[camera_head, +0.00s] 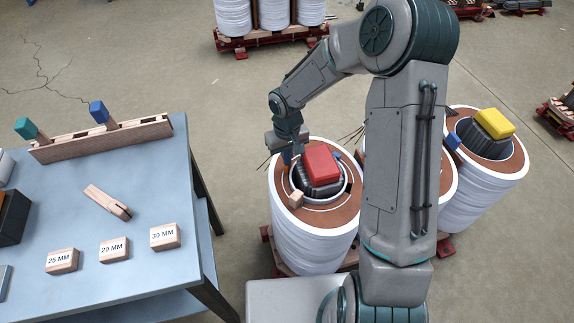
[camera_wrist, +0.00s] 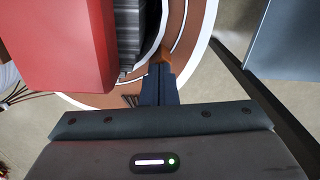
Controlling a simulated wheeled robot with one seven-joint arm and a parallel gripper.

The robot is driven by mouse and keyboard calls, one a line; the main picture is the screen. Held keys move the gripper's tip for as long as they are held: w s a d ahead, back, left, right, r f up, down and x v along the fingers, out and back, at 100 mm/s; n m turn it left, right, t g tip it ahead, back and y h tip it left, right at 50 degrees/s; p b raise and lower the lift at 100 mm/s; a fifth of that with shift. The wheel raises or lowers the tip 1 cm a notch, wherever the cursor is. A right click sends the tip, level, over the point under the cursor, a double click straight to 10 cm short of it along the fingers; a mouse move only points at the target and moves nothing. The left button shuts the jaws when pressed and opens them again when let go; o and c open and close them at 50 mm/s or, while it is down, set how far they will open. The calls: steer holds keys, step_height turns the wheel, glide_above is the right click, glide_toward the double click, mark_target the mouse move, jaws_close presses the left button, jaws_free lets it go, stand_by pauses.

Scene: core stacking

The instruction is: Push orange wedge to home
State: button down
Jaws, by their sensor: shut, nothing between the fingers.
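An orange-brown block, apparently the orange wedge (camera_wrist: 160,56), sits at the edge of the left coil's opening, just beyond my fingertips in the wrist view. Contact with the fingers cannot be made out. My gripper (camera_head: 291,156) is shut and empty, pointing down at the left side of that coil. Its dark fingers also show in the wrist view (camera_wrist: 159,84). A tan block (camera_head: 296,199) shows on the near rim in the head view; I cannot tell whether it is the same piece. A red block (camera_head: 321,166) stands on the core inside the coil.
A small blue block (camera_head: 337,156) is at the opening's far right side. My arm hides most of the middle coil. The right coil (camera_head: 510,165) carries a yellow block (camera_head: 494,123). A grey-blue table (camera_head: 150,205) with labelled wooden blocks stands at left.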

steer(key=shift+f+b, duration=0.5)
steer(key=shift+f, duration=0.25)
steer(key=shift+r, duration=0.1)
steer(key=shift+r+p, duration=2)
steer(key=shift+r, duration=0.55)
steer(key=shift+d+r, duration=0.15)
steer(key=shift+r, duration=0.2)
steer(key=s+d+r+m+t+h+p, duration=0.1)
steer(key=s+d+r+p, duration=0.25)
steer(key=r, duration=0.55)
steer(key=s+d+r+m+p, duration=0.1)
steer(key=s+d+r+p, duration=0.15)
steer(key=s+r, duration=0.45)
steer(key=s+d+r+m+t+p, duration=0.1)
steer(key=s+d+r+p, duration=0.1)
steer(key=s+r, duration=0.3)
steer(key=s+d+r+m+y+p, duration=0.1)
steer(key=s+d+r+p, duration=0.1)
steer(key=s+r, duration=0.4)
steer(key=shift+r+t+p, duration=0.4)
steer(key=shift+r+p, duration=0.1)
steer(key=shift+r, duration=1.35)
